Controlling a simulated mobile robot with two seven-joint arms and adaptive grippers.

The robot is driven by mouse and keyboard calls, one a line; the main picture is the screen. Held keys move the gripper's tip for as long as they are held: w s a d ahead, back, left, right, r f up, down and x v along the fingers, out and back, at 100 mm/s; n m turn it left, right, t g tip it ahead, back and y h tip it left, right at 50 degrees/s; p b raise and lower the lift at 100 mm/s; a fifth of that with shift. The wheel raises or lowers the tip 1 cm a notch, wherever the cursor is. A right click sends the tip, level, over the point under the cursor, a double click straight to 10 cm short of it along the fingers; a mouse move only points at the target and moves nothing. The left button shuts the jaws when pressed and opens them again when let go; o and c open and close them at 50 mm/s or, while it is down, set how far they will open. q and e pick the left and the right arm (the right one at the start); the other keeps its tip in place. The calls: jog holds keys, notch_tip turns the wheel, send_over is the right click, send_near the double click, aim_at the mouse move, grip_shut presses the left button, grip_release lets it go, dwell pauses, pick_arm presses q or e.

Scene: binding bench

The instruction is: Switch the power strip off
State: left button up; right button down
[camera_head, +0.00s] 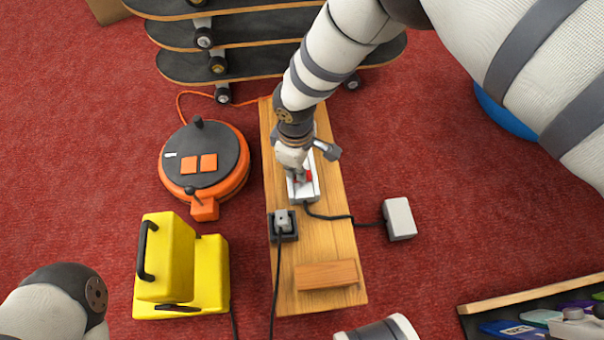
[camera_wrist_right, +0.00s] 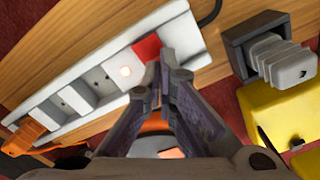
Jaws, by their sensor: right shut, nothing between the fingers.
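The white power strip (camera_head: 304,193) lies on a wooden board. My right gripper (camera_head: 299,177) is shut and empty, pointing down over the switch end. In the right wrist view the closed fingertips (camera_wrist_right: 162,62) are right at the switch and hide part of it. I cannot tell whether they touch it or which way it is tipped. My left gripper is out of view.
The board (camera_head: 340,245) also carries a dark socket box with a grey plug (camera_head: 283,222) and a wooden block (camera_head: 327,275). An orange cable reel (camera_head: 205,165) and a yellow case (camera_head: 170,260) stand left. A grey box (camera_head: 399,218) is right. Skateboards (camera_head: 240,62) are stacked behind.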

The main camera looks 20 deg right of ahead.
jog(key=shift+f, duration=0.15)
notch_tip(320, 180, up, 3)
jog(key=p, duration=0.2)
jog(key=shift+p, duration=0.4)
notch_tip(320, 180, up, 4)
jog(key=p, duration=0.3)
